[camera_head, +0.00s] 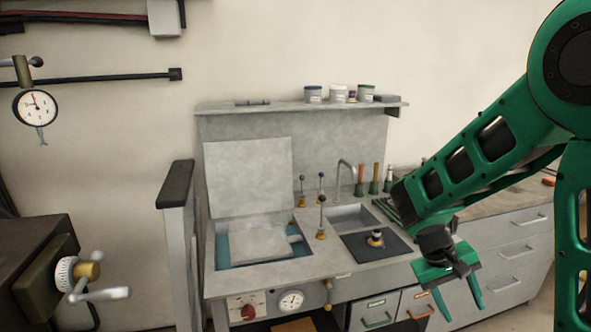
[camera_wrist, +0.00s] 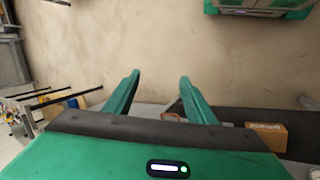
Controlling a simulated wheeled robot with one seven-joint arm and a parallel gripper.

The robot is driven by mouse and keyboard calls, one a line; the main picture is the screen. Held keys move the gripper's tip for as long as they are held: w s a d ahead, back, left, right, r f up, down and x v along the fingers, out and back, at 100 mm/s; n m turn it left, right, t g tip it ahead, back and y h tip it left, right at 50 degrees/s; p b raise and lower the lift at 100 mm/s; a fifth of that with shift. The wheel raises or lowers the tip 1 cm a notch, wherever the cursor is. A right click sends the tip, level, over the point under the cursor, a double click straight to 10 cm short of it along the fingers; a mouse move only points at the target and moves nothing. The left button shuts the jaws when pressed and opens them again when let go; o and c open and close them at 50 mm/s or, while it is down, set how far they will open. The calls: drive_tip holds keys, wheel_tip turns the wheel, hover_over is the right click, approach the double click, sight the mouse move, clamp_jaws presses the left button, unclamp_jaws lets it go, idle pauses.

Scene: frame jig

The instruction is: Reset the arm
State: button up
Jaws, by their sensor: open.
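My green arm reaches in from the right in the head view. My gripper (camera_head: 463,303) hangs in front of the workbench (camera_head: 325,266), with its two green fingers pointing down and apart. The gripper is open, and nothing shows between its fingers. In the wrist view both fingers of my gripper (camera_wrist: 158,92) stand spread, with the pale surface behind them and no object in the gap.
A black plate with a knob (camera_head: 376,239), a sink (camera_head: 350,217) and a raised grey lid (camera_head: 249,177) are on the workbench. Drawers (camera_head: 505,252) stand behind the gripper. A machine with a handwheel (camera_head: 67,274) is at left. A cardboard box (camera_wrist: 267,136) shows in the wrist view.

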drive_tip(key=s+d+r+m+y, duration=0.1)
drive_tip(key=s+r+m+y, duration=0.1)
drive_tip(key=s, duration=0.8)
drive_tip(key=s+d+r+m+t+y, duration=0.1)
drive_tip(key=s+d+r+m+y, duration=0.1)
drive_tip(key=s+r, duration=0.4)
drive_tip(key=s+m+y, duration=0.1)
drive_tip(key=s+y, duration=0.1)
drive_tip(key=s, duration=0.2)
drive_tip(key=shift+s+d+m, duration=0.2)
drive_tip(key=shift+s+m, duration=0.1)
drive_tip(key=shift+s, duration=0.05)
